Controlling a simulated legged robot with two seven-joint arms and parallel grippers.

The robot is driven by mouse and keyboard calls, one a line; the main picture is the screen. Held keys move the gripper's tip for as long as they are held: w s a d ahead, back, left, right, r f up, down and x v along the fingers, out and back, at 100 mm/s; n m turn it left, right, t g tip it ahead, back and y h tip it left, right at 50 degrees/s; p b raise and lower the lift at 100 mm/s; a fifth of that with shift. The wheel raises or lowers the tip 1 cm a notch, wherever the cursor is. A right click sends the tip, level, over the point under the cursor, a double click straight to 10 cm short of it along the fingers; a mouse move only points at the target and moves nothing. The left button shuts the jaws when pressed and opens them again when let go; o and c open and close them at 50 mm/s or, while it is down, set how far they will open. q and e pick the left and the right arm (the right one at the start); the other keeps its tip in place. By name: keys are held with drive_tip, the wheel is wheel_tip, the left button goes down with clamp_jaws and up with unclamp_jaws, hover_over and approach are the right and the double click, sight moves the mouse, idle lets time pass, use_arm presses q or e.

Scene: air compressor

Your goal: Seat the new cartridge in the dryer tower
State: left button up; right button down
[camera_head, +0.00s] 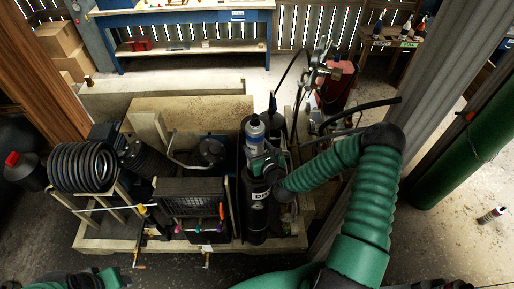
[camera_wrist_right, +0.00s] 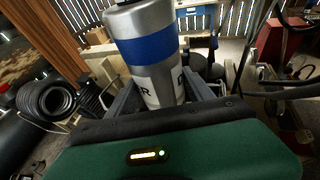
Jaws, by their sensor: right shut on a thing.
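The new cartridge (camera_head: 255,132) is a silver cylinder with a blue band. It stands nearly upright in the head view and fills the upper middle of the right wrist view (camera_wrist_right: 151,50). My right gripper (camera_head: 262,160) is shut around it; the dark fingers flank it in the wrist view. The dryer tower (camera_head: 257,215) is a black upright cylinder with partly visible white lettering, directly below the gripper in the head view. The gripper hides the cartridge's lower end and the tower's mouth, so I cannot tell whether they touch. My left gripper's fingers do not show.
A black coiled hose (camera_head: 83,167) and the compressor's finned parts (camera_head: 190,197) crowd the left of the skid. A red machine (camera_head: 338,85) stands behind right. A blue workbench (camera_head: 180,15) is at the back. A small bottle (camera_head: 491,215) lies on the floor at right.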

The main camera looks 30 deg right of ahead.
sight(262, 153)
drive_tip(key=f+b, duration=0.1)
drive_tip(key=d+f+b, duration=0.1)
drive_tip(key=f, duration=0.1)
drive_tip(key=shift+d+f, duration=0.2)
drive_tip(key=shift+s+d+f+b, duration=0.1)
drive_tip(key=shift+s+b, duration=0.1)
drive_tip(key=shift+b, duration=0.1)
drive_tip(key=shift+s, duration=0.15)
drive_tip(key=shift+a, duration=0.45)
drive_tip(key=shift+w+a, duration=0.25)
drive_tip(key=shift+w, duration=0.05)
drive_tip(key=shift+s+d, duration=0.45)
drive_tip(key=shift+d, duration=0.35)
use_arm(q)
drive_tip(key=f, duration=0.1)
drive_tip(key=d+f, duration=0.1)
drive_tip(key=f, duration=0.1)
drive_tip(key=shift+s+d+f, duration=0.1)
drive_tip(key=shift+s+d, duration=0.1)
use_arm(e)
drive_tip(key=shift+a, duration=0.1)
